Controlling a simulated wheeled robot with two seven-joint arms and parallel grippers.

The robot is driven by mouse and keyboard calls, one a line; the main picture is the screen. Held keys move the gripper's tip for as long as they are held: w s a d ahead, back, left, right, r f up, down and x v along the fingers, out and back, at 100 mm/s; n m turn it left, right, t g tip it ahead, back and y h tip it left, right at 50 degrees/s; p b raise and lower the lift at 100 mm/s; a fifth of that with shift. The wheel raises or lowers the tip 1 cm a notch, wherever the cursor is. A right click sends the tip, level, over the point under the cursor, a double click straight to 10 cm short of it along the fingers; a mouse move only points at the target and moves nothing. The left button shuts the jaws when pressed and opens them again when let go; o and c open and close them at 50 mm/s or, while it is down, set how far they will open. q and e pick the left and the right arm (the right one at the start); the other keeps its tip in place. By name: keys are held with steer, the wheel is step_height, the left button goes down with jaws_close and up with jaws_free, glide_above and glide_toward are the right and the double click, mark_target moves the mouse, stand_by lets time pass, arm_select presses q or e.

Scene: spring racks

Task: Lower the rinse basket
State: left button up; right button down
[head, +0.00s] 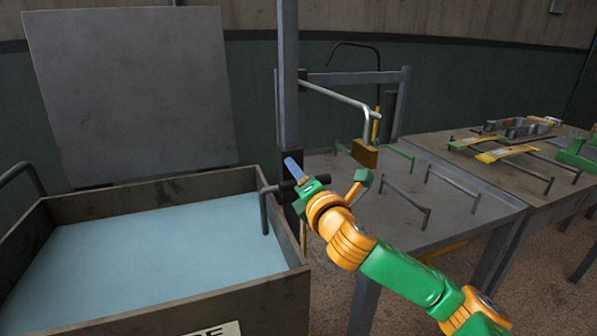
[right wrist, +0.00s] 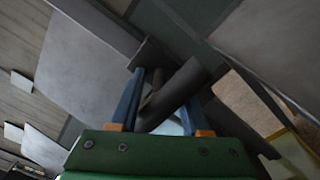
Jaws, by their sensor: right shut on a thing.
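My right gripper (head: 293,174) reaches in from the lower right to the dark post at the tank's right side. It is shut on a dark bar-like handle (head: 285,186), from which a dark rod (head: 264,212) bends down at the tank's right edge. In the right wrist view, the dark cylindrical handle (right wrist: 184,84) lies across between my blue fingers (right wrist: 157,96). An open tank (head: 150,190) holds flat, pale blue liquid (head: 160,245). I cannot make out a basket; part of the handle is hidden by the gripper. My left gripper is not in view.
A tall grey post (head: 288,75) stands right beside the tank. A pale bent arm (head: 340,94) with a brown block (head: 365,153) overhangs the metal table (head: 455,196). A raised lid panel (head: 130,90) stands behind the tank. A wooden bench (head: 490,175) with parts is farther right.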

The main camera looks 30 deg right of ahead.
steer(key=shift+f, duration=0.45)
steer(key=c, duration=0.6)
jaws_free()
steer(key=shift+d, duration=0.1)
steer(key=shift+o, duration=0.2)
steer(key=shift+r, duration=0.15)
steer(key=b+v, duration=0.1)
steer(key=v, duration=0.3)
steer(key=shift+s+a, duration=0.2)
steer(key=shift+s, duration=0.15)
steer(key=b+v, duration=0.2)
steer(key=b, duration=0.1)
steer(key=shift+s, duration=0.15)
